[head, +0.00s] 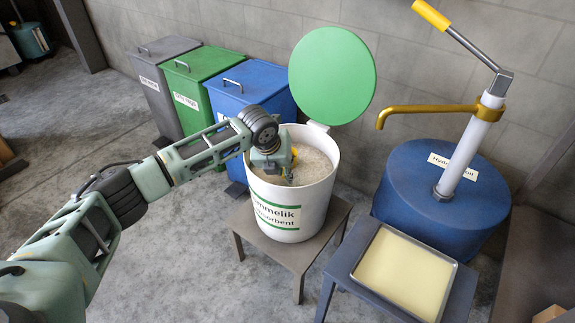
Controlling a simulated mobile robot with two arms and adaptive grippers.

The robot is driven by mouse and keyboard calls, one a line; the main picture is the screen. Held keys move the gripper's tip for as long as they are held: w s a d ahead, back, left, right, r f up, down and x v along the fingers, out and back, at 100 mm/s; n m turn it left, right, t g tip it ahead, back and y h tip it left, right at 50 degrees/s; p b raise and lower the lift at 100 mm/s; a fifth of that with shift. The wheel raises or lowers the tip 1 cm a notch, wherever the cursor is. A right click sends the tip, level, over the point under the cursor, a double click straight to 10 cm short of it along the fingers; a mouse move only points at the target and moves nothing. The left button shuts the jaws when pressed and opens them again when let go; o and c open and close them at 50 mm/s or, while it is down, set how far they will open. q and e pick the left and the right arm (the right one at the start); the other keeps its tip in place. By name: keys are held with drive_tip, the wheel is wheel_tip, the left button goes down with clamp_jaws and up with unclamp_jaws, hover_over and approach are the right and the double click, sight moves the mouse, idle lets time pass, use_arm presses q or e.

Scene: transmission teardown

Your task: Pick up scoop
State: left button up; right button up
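The white bucket (317,200) is labelled as absorbent and is filled with pale grains (318,166). Its round green lid (332,75) stands open behind it. My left arm reaches in from the left, and its gripper (284,176) points down inside the bucket's left side, at or just above the grains. A small yellow piece (294,156) shows beside the gripper; I cannot tell whether it belongs to a scoop. No scoop can be made out clearly. The fingers are small and partly hidden by the wrist, so their opening is unclear. My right gripper is out of view.
The bucket stands on a small grey table (331,226). Right of it are a blue oil drum (430,190) with a hand pump (470,150) and a shallow tray (408,274) of pale yellow liquid. Grey (160,85), green (190,105) and blue (250,85) bins stand behind my arm.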

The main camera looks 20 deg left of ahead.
use_arm(q)
drive_tip(key=shift+x, duration=1.05)
clamp_jaws()
drive_tip(key=shift+r, duration=0.1)
